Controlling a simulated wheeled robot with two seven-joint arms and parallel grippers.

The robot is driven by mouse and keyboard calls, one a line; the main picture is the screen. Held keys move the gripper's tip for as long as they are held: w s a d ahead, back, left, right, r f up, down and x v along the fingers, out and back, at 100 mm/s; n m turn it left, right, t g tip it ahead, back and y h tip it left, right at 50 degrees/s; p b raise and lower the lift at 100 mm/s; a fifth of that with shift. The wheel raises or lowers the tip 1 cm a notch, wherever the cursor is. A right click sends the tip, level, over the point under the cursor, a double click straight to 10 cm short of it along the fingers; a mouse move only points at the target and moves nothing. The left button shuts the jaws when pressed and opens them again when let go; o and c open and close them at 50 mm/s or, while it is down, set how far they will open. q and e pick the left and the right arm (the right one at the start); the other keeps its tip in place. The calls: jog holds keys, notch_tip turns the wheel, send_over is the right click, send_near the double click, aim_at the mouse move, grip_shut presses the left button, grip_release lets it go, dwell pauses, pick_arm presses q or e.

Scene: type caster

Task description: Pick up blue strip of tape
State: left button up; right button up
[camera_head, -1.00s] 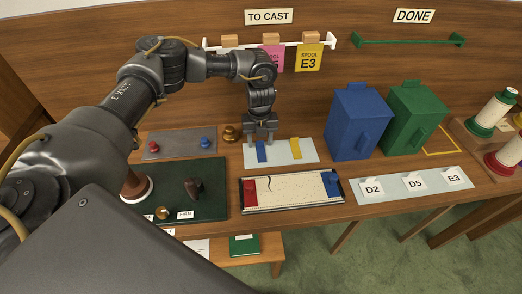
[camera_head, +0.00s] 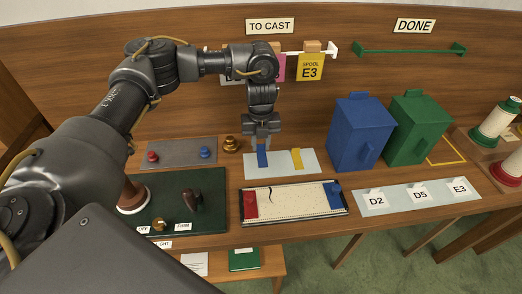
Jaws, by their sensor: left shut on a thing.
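The blue strip of tape (camera_head: 262,157) is at the left end of the pale sheet (camera_head: 280,166), which lies on the bench behind the cream board. My left gripper (camera_head: 261,143) is right above the sheet, pointing down, shut on the upper end of the blue strip. The strip hangs upright from the fingers; I cannot tell whether its lower end still touches the sheet. A yellow strip (camera_head: 296,158) is on the same sheet to the right. My right gripper is not in view.
The cream board (camera_head: 290,201) with red and blue ends lies in front. A blue box (camera_head: 357,135) and a green box (camera_head: 412,130) stand to the right. A grey mat with red and blue knobs (camera_head: 181,153) and a brass knob (camera_head: 231,145) are to the left.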

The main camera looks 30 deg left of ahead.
aim_at(260, 157)
pick_arm(q)
jog(key=s+r, duration=0.1)
jog(key=s+d+r, duration=0.1)
jog(key=r, duration=0.1)
jog(key=s+r, duration=0.1)
jog(key=shift+d+r, duration=0.25)
jog(key=shift+d, duration=0.05)
jog(key=s+d+r+b, duration=0.1)
jog(key=s+d+r, duration=0.2)
jog(key=s, duration=0.5)
jog(key=shift+d+r+b, duration=0.3)
jog(key=shift+d+b, duration=0.05)
jog(key=shift+d, duration=0.2)
